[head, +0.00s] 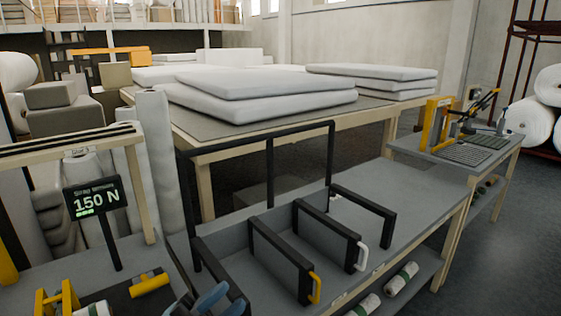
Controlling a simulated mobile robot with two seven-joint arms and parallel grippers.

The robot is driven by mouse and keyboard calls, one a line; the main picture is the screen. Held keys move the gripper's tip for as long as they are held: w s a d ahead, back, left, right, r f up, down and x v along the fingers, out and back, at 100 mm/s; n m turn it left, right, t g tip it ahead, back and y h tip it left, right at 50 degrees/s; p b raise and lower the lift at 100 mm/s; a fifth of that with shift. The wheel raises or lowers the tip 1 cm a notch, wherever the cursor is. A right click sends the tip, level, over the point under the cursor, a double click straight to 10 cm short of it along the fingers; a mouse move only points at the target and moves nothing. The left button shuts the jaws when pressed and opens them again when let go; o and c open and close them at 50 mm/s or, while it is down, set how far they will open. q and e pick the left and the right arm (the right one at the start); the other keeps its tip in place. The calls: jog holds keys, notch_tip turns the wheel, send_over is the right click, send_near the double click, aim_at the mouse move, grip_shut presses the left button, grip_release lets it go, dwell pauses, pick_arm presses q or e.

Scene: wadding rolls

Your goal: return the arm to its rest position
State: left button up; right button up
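My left gripper (208,300) shows only in part at the bottom edge of the head view, as blue-grey and dark pieces. It is at the near left corner of the grey bench, and the frame's edge cuts it off. I cannot tell whether its fingers are open or shut, and no held thing can be made out. My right gripper and arm are not in view.
A grey bench (405,212) holds black-framed dividers (280,258) with yellow and white handles. A display reading 150 N (96,200) stands at left. Behind, white pads (262,100) lie on a large table. A side bench (425,150) stands at right.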

pick_arm(q)
jog(key=w+a+f+n+t+y+b, duration=0.15)
jog(key=a+f+n+t+y, duration=0.25)
jog(key=f+n+t+y, duration=0.55)
jog(key=s+a+f+n+g+y+b, duration=0.1)
jog(key=s+a+f+n+g+y, duration=0.2)
jog(key=f, duration=0.6)
jog(key=s+a+f+n+g+y, duration=0.1)
jog(key=s+f+n+g+y, duration=0.3)
jog(key=f, duration=0.5)
jog(key=s+a+f+n+g+y+b, duration=0.1)
jog(key=s+a+f+n+g+y, duration=0.15)
jog(key=s+f+n, duration=0.55)
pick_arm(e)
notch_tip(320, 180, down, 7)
pick_arm(q)
notch_tip(320, 180, up, 15)
jog(key=w+m+p, duration=0.1)
jog(key=m+p, duration=0.1)
jog(key=p, duration=1.9)
jog(key=shift+w+a+f+t+y+p, duration=0.2)
jog(key=shift+a+t+y+p, duration=0.1)
jog(key=shift+a+t, duration=0.1)
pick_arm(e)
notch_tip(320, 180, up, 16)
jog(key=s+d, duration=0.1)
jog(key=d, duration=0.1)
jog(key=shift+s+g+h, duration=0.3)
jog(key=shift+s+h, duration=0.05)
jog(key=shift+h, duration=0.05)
